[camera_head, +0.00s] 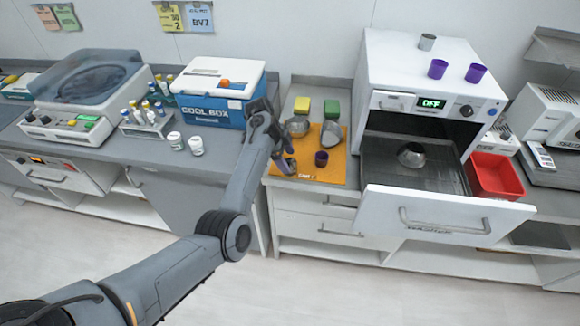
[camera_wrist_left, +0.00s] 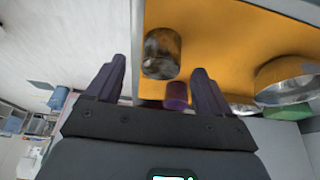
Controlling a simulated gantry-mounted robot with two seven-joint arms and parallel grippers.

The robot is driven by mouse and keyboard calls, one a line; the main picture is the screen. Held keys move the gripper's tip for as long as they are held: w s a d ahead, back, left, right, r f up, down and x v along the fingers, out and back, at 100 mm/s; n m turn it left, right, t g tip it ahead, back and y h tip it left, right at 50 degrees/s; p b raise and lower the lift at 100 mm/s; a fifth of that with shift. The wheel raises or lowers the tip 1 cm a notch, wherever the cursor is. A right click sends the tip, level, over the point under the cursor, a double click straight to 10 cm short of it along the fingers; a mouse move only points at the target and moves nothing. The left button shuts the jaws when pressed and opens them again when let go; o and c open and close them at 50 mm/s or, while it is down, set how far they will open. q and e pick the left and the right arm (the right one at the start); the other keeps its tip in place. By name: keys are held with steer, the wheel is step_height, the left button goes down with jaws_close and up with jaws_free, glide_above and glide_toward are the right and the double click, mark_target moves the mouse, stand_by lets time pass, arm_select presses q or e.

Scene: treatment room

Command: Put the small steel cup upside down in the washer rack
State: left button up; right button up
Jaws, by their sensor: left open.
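A small steel cup (camera_wrist_left: 162,54) stands at the edge of the orange mat (camera_head: 310,172). In the left wrist view it appears between the fingertips of my left gripper (camera_wrist_left: 158,74), closer to the right one. The gripper (camera_head: 284,157) is open and empty, low over the mat's left edge; in the head view it largely hides this cup. Another small steel cup (camera_head: 427,42) stands on top of the washer (camera_head: 385,70). The washer door is down and its dark rack (camera_head: 440,178) is out, with a steel bowl (camera_head: 411,154) upside down in it. My right gripper is not in view.
A purple cup (camera_head: 321,158) stands on the mat near my gripper, with two steel bowls (camera_head: 297,126) (camera_head: 331,134) behind. Yellow and green sponges lie farther back. Two purple cups (camera_head: 438,68) (camera_head: 475,73) stand on the washer. A red bin (camera_head: 495,177) is right of the rack.

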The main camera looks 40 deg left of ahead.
mark_target(289, 162)
arm_select(q)
steer(key=shift+x, duration=1.75)
steer(key=shift+c, duration=0.3)
steer(key=c, duration=1.2)
steer(key=shift+o, duration=0.2)
steer(key=shift+r, duration=0.1)
